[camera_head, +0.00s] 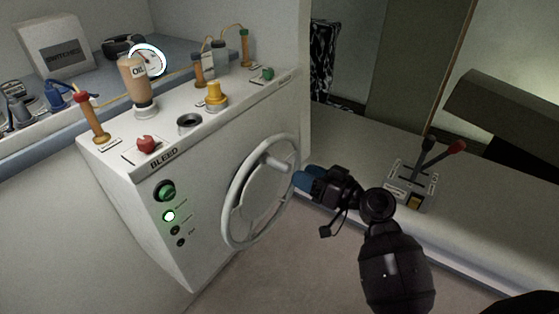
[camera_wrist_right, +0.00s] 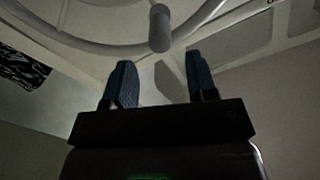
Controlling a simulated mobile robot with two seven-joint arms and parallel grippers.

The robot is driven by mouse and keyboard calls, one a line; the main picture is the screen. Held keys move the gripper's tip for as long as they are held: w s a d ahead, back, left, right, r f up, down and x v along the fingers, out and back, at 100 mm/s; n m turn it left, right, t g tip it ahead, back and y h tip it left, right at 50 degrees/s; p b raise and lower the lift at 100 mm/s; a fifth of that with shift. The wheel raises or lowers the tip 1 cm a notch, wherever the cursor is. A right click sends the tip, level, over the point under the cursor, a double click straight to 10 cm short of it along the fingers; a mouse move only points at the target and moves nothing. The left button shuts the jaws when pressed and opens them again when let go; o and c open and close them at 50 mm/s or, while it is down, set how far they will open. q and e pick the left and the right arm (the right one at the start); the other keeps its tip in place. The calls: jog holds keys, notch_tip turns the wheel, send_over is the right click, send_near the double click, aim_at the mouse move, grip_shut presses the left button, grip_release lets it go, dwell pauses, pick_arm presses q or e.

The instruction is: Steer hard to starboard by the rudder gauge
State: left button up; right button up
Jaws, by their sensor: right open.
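A light grey steering wheel (camera_head: 232,213) with a spinner knob (camera_head: 276,164) stands on the front of the white console. The wheel's rim (camera_wrist_right: 100,48) and the knob (camera_wrist_right: 159,28) also show in the right wrist view. A round white gauge with a dial (camera_head: 148,60) stands at the back of the console; its reading is too small to tell. My right gripper (camera_head: 300,181) is at the right edge of the wheel. In the wrist view its two blue fingers (camera_wrist_right: 158,84) are apart and empty, with the knob just beyond them. My left gripper is not in view.
The console top carries an oil bottle (camera_head: 138,82), a red knob (camera_head: 146,145), a yellow fitting (camera_head: 214,97) and a green valve (camera_head: 267,73). Throttle levers (camera_head: 440,155) stand on the right-hand bench.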

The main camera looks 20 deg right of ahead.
aim_at(270, 159)
jog(key=p+x, duration=0.1)
jog(key=x, duration=0.7)
jog(key=shift+w, duration=0.1)
grip_shut()
